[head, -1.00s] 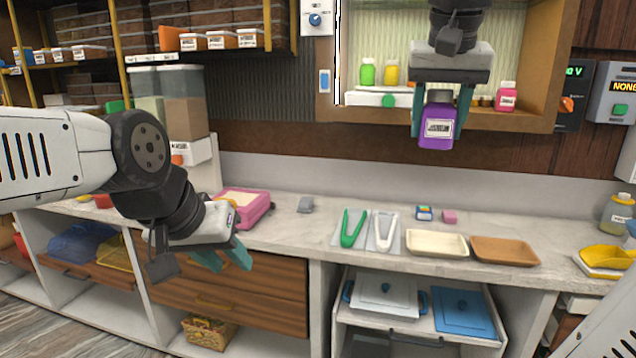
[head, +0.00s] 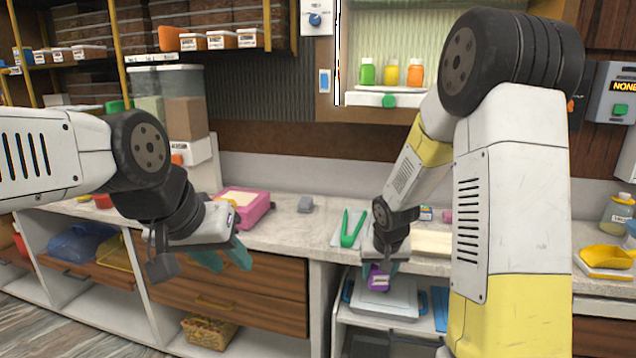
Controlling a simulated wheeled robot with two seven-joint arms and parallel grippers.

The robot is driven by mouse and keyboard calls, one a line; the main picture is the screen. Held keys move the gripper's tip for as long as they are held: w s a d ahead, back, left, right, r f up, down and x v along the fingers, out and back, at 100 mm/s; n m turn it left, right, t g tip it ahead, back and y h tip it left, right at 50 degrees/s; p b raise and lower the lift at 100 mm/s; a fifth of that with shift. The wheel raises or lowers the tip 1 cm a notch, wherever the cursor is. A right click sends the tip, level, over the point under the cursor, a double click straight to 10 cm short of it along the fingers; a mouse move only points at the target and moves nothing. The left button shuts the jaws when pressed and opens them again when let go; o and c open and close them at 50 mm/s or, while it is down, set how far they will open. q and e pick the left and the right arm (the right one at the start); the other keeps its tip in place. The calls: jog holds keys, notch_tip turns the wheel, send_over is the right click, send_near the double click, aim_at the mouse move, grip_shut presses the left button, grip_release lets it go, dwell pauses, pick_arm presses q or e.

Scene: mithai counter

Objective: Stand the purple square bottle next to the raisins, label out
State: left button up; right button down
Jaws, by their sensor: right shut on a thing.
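The purple square bottle (head: 379,279) is in my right gripper (head: 380,268), low in front of the counter's front edge. It appears over the open lower shelf with the lidded white dish. Part of its pale label faces me, and the gripper hides its upper part. My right gripper is shut on it. My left gripper (head: 224,259) is empty, its teal fingers apart, in front of the wooden drawers at the left. I cannot pick out the raisins for sure; the labels on the shelf boxes are too small to read.
The lidded white dish (head: 394,303) is below the bottle. Green tongs (head: 351,229) and a beige tray (head: 432,243) lie on the counter. Green, yellow and orange bottles (head: 391,73) stand in the wall niche. My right arm hides much of the counter's right side.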

jog(key=s+f, duration=0.4)
jog(key=f, duration=0.2)
jog(key=shift+s+f, duration=0.3)
jog(key=shift+s, duration=0.1)
jog(key=shift+a, duration=0.1)
